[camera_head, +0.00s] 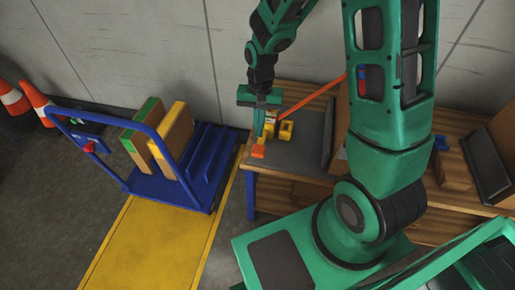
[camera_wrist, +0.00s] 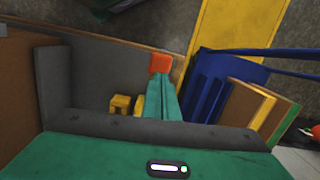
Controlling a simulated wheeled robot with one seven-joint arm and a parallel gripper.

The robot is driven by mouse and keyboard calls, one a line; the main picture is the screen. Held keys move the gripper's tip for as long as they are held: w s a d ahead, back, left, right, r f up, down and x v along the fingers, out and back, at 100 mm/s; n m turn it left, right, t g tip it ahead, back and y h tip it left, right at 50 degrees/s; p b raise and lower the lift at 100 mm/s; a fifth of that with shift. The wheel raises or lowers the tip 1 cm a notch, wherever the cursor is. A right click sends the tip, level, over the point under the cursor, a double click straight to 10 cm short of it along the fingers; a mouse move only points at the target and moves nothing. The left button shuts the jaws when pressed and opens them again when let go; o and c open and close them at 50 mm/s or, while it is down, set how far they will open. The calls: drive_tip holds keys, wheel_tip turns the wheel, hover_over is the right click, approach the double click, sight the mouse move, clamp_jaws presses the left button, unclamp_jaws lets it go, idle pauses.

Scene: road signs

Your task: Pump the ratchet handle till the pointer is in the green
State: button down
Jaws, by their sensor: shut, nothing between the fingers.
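My gripper (camera_head: 260,134) is shut, with its green fingers pointing down over the near left end of the workbench. In the wrist view the fingertips (camera_wrist: 161,78) are together, right beside a small orange block (camera_wrist: 160,63). The same orange block (camera_head: 258,152) shows just below the fingertips in the head view. I cannot tell whether they touch, or whether this block is the handle's grip. A yellow bracket (camera_head: 286,130) stands to the right of the fingers. A long orange bar (camera_head: 318,92) slants up to the right behind it. I cannot make out a pointer or a green zone.
The wooden workbench (camera_head: 300,91) has a grey mat (camera_head: 312,125) and an upright wooden panel at right. A blue trolley (camera_head: 165,187) with wooden boards stands left of it, on a yellow floor strip (camera_head: 150,240). Traffic cones (camera_head: 36,98) stand far left.

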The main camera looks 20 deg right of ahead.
sight(259, 148)
drive_tip(key=shift+s+a+f, duration=0.1)
drive_tip(key=shift+s+f, duration=0.05)
drive_tip(key=shift+f, duration=1.35)
drive_tip(key=shift+s+a+f, duration=0.1)
drive_tip(key=shift+f, duration=1.4)
drive_tip(key=shift+f, duration=0.1)
wheel_tip(259, 148, down, 3)
drive_tip(key=shift+f, duration=0.15)
drive_tip(key=shift+d, duration=0.1)
drive_tip(key=shift+w+d+r, duration=0.3)
drive_tip(key=shift+w+d, duration=0.1)
drive_tip(key=shift+w, duration=0.3)
drive_tip(key=shift+w+d+r, duration=0.3)
drive_tip(key=shift+w+d, duration=0.1)
drive_tip(key=shift+w, duration=0.25)
